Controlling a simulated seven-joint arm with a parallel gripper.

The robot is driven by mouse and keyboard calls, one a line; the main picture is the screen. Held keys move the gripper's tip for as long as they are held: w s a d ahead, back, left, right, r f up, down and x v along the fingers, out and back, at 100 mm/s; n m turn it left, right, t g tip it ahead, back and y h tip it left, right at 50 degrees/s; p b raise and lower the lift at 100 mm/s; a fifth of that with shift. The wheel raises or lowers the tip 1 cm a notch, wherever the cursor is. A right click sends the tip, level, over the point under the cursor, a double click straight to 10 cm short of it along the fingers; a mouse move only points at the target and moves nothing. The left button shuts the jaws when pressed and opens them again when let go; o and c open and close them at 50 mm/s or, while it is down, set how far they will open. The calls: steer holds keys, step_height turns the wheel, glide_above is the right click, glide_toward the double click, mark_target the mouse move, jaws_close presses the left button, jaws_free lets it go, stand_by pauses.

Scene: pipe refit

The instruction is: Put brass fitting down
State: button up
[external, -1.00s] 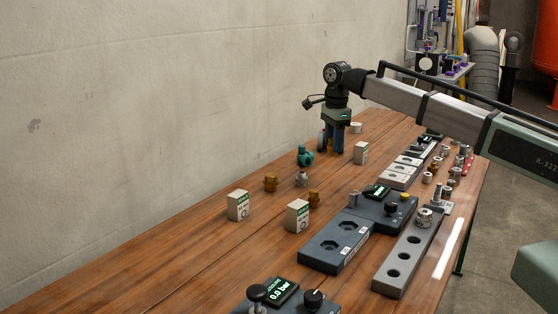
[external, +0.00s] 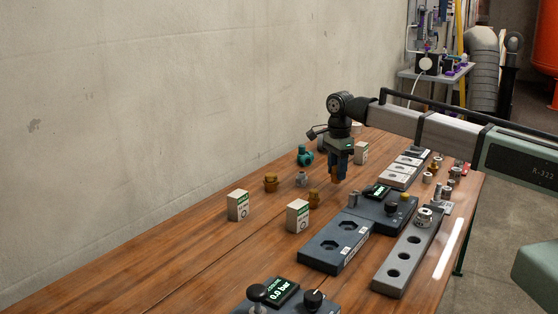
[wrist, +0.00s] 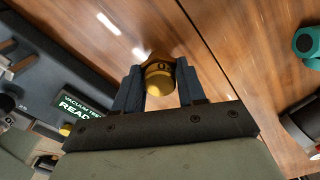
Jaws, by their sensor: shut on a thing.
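My gripper (external: 339,177) is over the wooden table, left of the dark test unit (external: 385,210). Its blue fingers are closed around a brass fitting (wrist: 160,79), which shows between the fingertips in the wrist view. A small part of the fitting (external: 337,172) shows between the fingers in the external view. The fitting appears to be held above the table, but the exact gap is hard to tell. Two other brass fittings stand on the table, one (external: 271,183) behind the white boxes and one (external: 314,199) nearer the dark unit.
White boxes (external: 238,206) (external: 298,216), a steel fitting (external: 301,180) and a teal part (external: 305,156) stand on the table. A dark block with hex sockets (external: 333,246) and a grey holed rail (external: 400,262) lie right. Bare wood (external: 190,265) is clear at front left.

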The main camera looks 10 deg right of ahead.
steer(key=shift+f, duration=0.9)
steer(key=shift+f, duration=0.1)
steer(key=o, duration=1.1)
step_height(320, 180, up, 12)
steer(key=shift+r, duration=0.1)
